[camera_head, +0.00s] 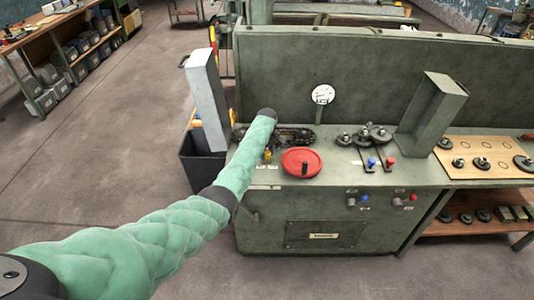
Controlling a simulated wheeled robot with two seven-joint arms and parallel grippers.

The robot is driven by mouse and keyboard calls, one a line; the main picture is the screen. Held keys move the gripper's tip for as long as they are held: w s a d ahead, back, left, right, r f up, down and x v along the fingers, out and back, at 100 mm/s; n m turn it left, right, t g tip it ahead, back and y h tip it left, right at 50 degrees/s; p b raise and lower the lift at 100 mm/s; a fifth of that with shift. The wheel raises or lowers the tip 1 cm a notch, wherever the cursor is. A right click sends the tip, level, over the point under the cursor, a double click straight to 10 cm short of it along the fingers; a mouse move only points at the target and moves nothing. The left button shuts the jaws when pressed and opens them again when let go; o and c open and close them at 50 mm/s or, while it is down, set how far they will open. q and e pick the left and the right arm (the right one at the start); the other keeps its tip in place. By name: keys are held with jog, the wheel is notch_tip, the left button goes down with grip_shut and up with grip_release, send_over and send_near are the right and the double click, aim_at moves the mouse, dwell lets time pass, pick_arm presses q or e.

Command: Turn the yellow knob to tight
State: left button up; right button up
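A small yellow knob (268,156) shows on the top of the green machine (320,205), at its left end, just right of my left forearm and left of a red handwheel. It is partly hidden, and its exact setting cannot be read. My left arm, in a green quilted sleeve, reaches in from the lower left over the machine's left end. Its dark end (266,114) is above and behind the knob in the picture. The fingers are hidden or too small to make out, so contact with the knob cannot be told. My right gripper is out of view.
A red handwheel (301,162) is close to the knob. A chain (294,136), gears (365,134) and a round gauge (323,94) are behind it. An upright grey cover (207,98) stands at the left, above a dark bin (203,163). Floor at left is clear.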

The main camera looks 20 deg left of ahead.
aim_at(267, 153)
pick_arm(q)
jog(key=o, duration=0.4)
jog(key=shift+w+r, duration=0.1)
jog(key=shift+r, duration=0.05)
jog(key=shift+c, duration=0.2)
jog(key=shift+o, duration=0.2)
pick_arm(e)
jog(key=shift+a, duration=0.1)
pick_arm(q)
jog(key=shift+r+b, duration=0.4)
jog(key=shift+r, duration=0.15)
notch_tip(267, 153, up, 4)
jog(key=shift+f+b, duration=0.1)
jog(key=shift+b, duration=0.7)
jog(key=shift+r+b, duration=0.3)
jog(key=shift+r, duration=1.05)
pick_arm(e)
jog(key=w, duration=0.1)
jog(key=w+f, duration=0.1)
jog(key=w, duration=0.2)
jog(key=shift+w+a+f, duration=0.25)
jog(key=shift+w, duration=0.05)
